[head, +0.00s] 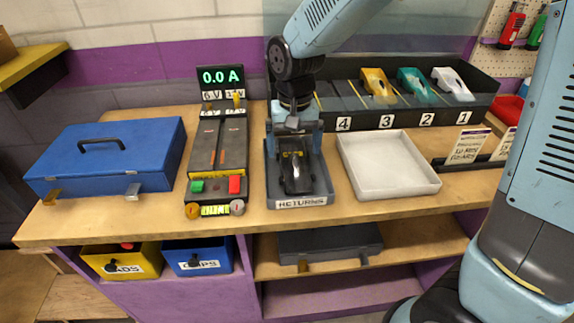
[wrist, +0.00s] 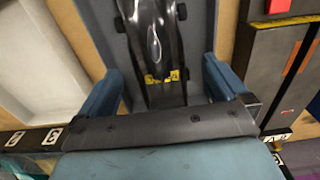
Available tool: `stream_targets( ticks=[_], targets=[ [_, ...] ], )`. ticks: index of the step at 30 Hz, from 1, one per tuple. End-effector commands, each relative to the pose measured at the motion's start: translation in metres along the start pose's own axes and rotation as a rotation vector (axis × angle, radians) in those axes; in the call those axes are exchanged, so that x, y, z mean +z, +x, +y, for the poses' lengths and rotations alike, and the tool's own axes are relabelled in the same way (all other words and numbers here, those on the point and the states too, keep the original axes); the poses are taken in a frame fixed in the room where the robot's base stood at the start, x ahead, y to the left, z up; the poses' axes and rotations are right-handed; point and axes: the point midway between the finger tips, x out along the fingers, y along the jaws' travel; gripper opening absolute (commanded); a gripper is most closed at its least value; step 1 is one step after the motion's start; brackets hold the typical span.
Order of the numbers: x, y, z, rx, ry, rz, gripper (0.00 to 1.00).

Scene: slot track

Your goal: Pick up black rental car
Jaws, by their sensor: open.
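The black car (head: 295,177) lies in the grey tray labelled RETURNS (head: 301,202) on the bench, its length running front to back. It has a glossy body and a yellow marking toward its far end. My gripper (head: 294,147) is open above the far part of the car. In the wrist view the car (wrist: 154,45) shows between the blue fingers of my gripper (wrist: 163,85), one on each side and apart from it. The gripper's body hides the car's end there.
An empty white tray (head: 388,189) stands right of the returns tray. The test unit (head: 217,150) and a blue case (head: 110,155) stand to the left. Behind, a numbered black rack (head: 345,103) holds yellow, teal and white cars; slot 4 looks empty.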

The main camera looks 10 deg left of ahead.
Motion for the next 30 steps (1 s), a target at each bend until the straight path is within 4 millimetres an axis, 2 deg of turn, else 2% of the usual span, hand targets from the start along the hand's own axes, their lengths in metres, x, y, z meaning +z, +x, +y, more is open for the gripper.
stream_targets(
  ticks=[3, 7, 17, 30],
  targets=[
    [0.001, 0.018, 0.002, 0.002, 0.0, -0.004, 1.0],
    [0.001, 0.034, 0.002, 0.002, 0.0, -0.003, 1.0],
    [0.001, 0.04, 0.002, 0.0, 0.0, -0.001, 1.0],
    [0.001, 0.04, 0.001, 0.0, -0.001, -0.001, 0.6]
  ],
)
